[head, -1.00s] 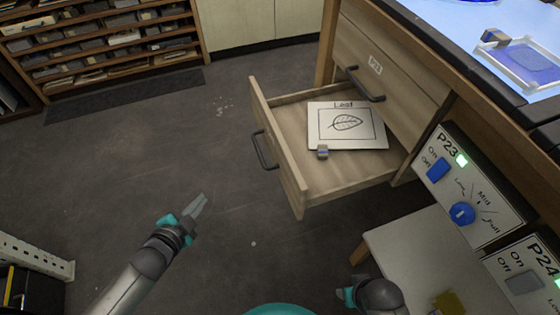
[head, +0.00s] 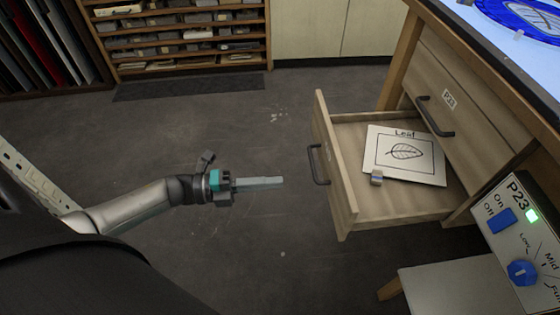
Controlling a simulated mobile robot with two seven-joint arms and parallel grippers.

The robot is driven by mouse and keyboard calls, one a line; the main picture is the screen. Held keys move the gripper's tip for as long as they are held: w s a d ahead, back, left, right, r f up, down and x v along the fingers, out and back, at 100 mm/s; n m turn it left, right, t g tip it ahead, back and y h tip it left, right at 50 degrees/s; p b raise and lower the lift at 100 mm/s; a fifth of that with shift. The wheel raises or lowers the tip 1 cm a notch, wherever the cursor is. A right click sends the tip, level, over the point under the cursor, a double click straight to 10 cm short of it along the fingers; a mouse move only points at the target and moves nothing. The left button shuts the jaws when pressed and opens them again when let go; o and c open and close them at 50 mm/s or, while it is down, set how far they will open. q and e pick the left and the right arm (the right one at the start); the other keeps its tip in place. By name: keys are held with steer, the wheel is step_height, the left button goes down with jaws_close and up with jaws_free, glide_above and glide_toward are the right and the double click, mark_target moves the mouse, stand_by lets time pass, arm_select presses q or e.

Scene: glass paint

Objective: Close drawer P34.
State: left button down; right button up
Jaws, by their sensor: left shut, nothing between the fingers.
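A wooden drawer (head: 352,212) stands pulled out of the bench, below a shut drawer (head: 465,112) whose label seems to read P33. No label shows on the open drawer. Its dark handle (head: 318,165) is on the front panel, facing left. Inside lie a white card marked "Leaf" (head: 425,165) and a small grey-blue block (head: 376,177). My left gripper (head: 281,182) is shut and empty, its fingers pointing right at the handle. A short gap separates the fingertips from the handle. My right gripper is out of view.
A P23 control panel (head: 525,245) and a pale stool-like surface (head: 450,285) are at the lower right. A shelf rack (head: 185,35) stands at the back. Floor left of the drawer is clear.

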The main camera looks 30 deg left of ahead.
arm_select(q)
steer(key=b, duration=0.2)
glide_toward(336, 177)
steer(key=x, duration=0.5)
steer(key=shift+w+d, duration=0.1)
steer(key=shift+d, duration=0.15)
steer(key=shift+w+d+r, duration=0.1)
steer(key=shift+w+d, duration=0.25)
steer(key=shift+d, duration=0.25)
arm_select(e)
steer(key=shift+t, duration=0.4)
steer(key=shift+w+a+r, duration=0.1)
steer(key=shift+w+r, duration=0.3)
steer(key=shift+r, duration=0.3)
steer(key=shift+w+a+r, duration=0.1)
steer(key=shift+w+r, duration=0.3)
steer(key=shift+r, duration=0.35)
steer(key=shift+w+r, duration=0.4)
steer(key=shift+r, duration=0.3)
